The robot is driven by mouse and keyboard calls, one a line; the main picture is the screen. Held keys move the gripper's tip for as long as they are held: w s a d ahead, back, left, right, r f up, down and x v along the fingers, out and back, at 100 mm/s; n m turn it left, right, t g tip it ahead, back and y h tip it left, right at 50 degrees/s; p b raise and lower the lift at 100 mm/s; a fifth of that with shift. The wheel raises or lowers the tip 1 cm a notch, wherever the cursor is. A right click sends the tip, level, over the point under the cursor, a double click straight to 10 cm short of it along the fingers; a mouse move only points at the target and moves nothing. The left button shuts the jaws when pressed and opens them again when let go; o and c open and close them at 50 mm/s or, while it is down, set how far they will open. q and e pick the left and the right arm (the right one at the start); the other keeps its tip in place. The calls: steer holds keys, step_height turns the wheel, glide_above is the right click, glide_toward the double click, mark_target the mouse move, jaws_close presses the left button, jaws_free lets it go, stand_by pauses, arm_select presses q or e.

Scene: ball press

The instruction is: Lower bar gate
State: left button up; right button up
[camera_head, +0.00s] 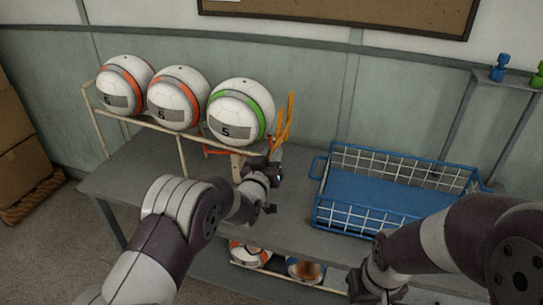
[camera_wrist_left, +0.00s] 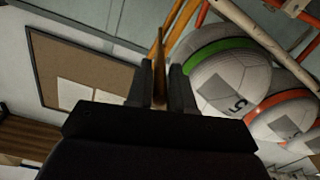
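The bar gate (camera_head: 287,118) is a yellow-orange frame standing upright at the right end of the ball rack (camera_head: 150,122). My left gripper (camera_head: 276,156) is at its lower part, just below the ball with the green band. In the left wrist view an orange bar of the gate (camera_wrist_left: 159,65) runs between the two close-set fingers (camera_wrist_left: 160,88), which appear shut on it. The contact itself is partly hidden. My right gripper (camera_head: 374,288) is low at the bottom edge, and its fingers cannot be made out.
Three white balls, with orange (camera_head: 124,84), orange (camera_head: 178,98) and green (camera_head: 241,112) bands, sit on the rack. A blue wire basket (camera_head: 375,190) stands right on the grey table (camera_head: 135,180). More balls (camera_head: 250,255) lie on a lower shelf.

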arm_select(q)
jaws_close()
steer(key=s+d+f+m+b, duration=0.2)
steer(key=d+f+m+b, duration=0.5)
steer(key=m, duration=0.9)
steer(key=shift+s+f+b, duration=0.15)
steer(key=shift+f+b, duration=1.7)
steer(key=shift+b, duration=0.65)
steer(key=shift+f, duration=0.1)
